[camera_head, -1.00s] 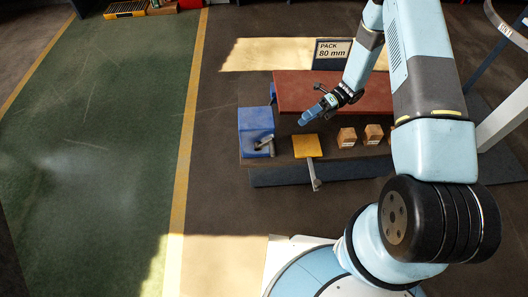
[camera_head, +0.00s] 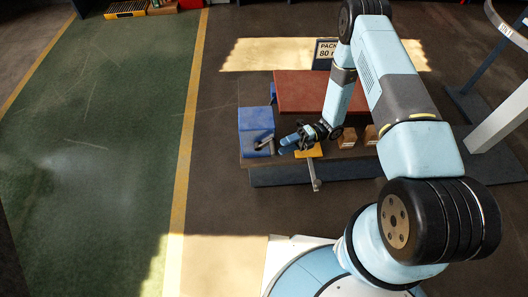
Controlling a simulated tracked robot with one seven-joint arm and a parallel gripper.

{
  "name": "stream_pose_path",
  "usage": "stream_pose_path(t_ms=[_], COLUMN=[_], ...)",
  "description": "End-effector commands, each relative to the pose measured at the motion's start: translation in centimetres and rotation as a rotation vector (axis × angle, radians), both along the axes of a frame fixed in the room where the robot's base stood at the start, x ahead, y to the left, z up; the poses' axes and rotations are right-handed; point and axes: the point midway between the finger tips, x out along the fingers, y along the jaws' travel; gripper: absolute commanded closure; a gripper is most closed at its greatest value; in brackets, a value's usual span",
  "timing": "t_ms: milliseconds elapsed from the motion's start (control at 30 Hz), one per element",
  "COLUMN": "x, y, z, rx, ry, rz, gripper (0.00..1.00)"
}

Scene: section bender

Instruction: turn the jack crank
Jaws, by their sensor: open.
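A blue block (camera_head: 256,120) stands at the left end of the low bench, with a short grey crank-like handle (camera_head: 264,142) on its front right. A yellow plate (camera_head: 312,152) lies to its right, and a grey lever (camera_head: 315,178) hangs from the plate's front edge. I cannot tell for sure which of these two is the jack crank. My gripper (camera_head: 287,145), with blue fingers, is open and empty. It is between the grey handle and the yellow plate, pointing left, and partly covers the plate. Contact with either cannot be made out.
Wooden blocks (camera_head: 347,138) stand right of the plate, partly hidden by my arm. A red board (camera_head: 300,92) lies behind, with a "PACK 80 mm" sign (camera_head: 325,50) at the back. A white post (camera_head: 500,115) stands at right. The green floor lane (camera_head: 95,150) at left is clear.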

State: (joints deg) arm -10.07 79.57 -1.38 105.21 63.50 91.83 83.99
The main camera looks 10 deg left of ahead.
Motion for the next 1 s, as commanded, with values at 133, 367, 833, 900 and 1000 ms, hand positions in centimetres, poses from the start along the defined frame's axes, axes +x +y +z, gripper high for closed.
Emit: stream_pose_path(t_ms=[133,367,833,900,1000], x=[-1.6,-3.7,-4.7,-4.7,-4.7], y=[2.2,5.0,6.5,6.4,6.4], z=[0.2,0.3,0.4,0.4,0.4], rx=[0.000,0.000,0.001,0.001,0.001], ry=[0.002,0.001,-0.001,-0.001,-0.001], rz=[0.002,0.002,-0.001,-0.001,-0.001], gripper=[0.49,0.49,0.49,0.49,0.57])
